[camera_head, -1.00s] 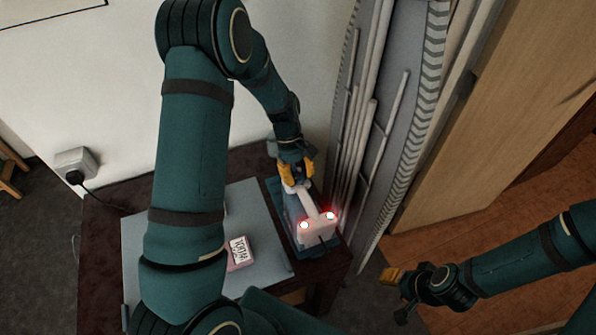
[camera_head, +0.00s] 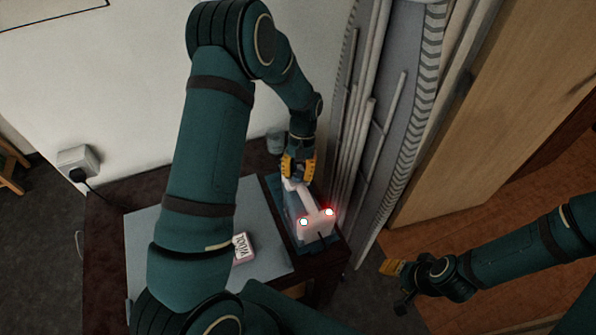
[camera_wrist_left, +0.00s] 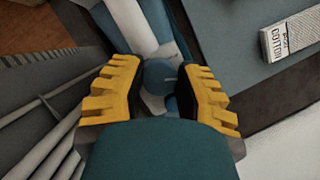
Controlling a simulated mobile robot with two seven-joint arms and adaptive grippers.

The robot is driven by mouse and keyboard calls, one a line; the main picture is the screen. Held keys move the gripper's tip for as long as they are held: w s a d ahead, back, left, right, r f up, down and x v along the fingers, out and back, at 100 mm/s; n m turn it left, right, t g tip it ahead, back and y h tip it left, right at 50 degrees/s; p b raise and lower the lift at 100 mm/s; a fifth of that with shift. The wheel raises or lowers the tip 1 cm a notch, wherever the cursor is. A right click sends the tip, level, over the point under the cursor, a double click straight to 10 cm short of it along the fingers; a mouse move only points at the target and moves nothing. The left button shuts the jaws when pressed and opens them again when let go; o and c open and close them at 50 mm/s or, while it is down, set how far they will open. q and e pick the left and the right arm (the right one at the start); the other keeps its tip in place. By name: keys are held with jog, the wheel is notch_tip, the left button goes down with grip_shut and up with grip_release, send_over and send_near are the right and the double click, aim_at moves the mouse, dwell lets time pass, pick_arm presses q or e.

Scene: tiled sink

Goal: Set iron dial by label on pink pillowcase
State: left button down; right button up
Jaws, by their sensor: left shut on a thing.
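The pink pillowcase (camera_head: 244,258) is a small folded piece with a white label, partly behind my left arm. In the left wrist view the label (camera_wrist_left: 290,37) appears to read "COTTON". My right gripper (camera_head: 398,282) is away from the table at lower right.
A grey-blue board (camera_head: 150,240) covers much of the table (camera_head: 105,250). A folded ironing board (camera_head: 405,110) leans close to the iron's right. A wall socket (camera_head: 78,160) with a plugged cord is at left. A wooden panel (camera_head: 490,110) stands at right.

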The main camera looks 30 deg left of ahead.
pick_arm(q)
jog(key=shift+s+f, duration=0.1)
dwell(0.3)
jog(key=c, duration=0.6)
grip_release()
jog(key=v, duration=1.2)
jog(key=shift+d, duration=0.1)
